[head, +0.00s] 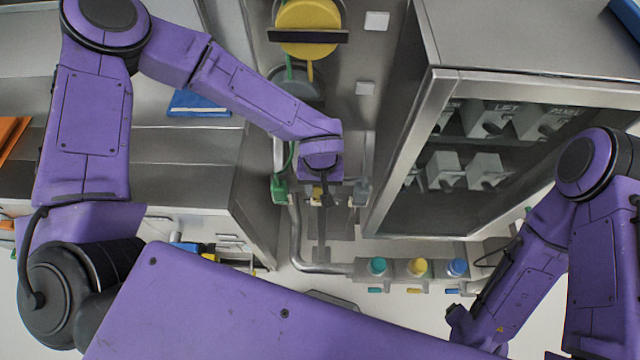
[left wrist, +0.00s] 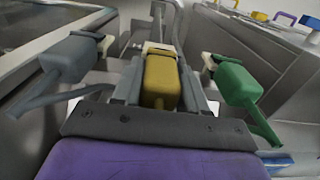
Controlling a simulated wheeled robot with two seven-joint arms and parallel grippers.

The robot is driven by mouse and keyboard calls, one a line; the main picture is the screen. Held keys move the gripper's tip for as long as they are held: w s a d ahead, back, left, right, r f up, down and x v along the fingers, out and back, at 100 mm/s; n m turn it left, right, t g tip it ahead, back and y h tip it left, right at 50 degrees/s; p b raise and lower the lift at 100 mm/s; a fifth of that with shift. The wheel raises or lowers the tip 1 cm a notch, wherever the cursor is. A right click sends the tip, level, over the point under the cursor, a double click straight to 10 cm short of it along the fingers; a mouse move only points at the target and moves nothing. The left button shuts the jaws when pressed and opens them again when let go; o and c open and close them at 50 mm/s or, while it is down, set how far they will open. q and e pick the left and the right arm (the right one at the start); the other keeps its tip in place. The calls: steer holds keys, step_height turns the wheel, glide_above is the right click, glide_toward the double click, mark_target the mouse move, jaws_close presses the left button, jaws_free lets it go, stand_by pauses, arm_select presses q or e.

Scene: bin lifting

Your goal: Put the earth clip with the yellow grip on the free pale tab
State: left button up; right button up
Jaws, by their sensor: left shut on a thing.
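My left gripper (head: 322,198) is shut on the earth clip with the yellow grip (left wrist: 160,82); its fingers lie along both sides of the grip. A pale piece (left wrist: 157,48) shows at the front end of the yellow grip; I cannot tell whether the clip is on a tab or only in line with it. A green clip (left wrist: 238,84) sits at a pale tab (left wrist: 208,61) to the right, and a grey-blue clip (left wrist: 68,58) at another pale tab (left wrist: 105,43) to the left. The end of my right arm (head: 462,325) is low in the head view; its fingers are not clear.
A metal cabinet (head: 440,75) with an open front stands at the right, a bench (head: 190,150) at the left. Teal, yellow and blue round caps (head: 377,266) line a rail below. A bent pipe (head: 298,235) runs beside my left gripper. A yellow round object (head: 308,28) is at the top.

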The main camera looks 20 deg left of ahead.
arm_select(q)
steer(key=shift+f, duration=0.6)
steer(key=shift+f, duration=0.3)
steer(key=shift+s, duration=0.1)
stand_by(0.5)
steer(key=o, duration=1.3)
steer(key=shift+f, duration=0.1)
steer(key=shift+o, duration=0.2)
step_height(320, 180, up, 11)
steer(key=shift+f+b, duration=0.2)
steer(key=shift+b, duration=0.3)
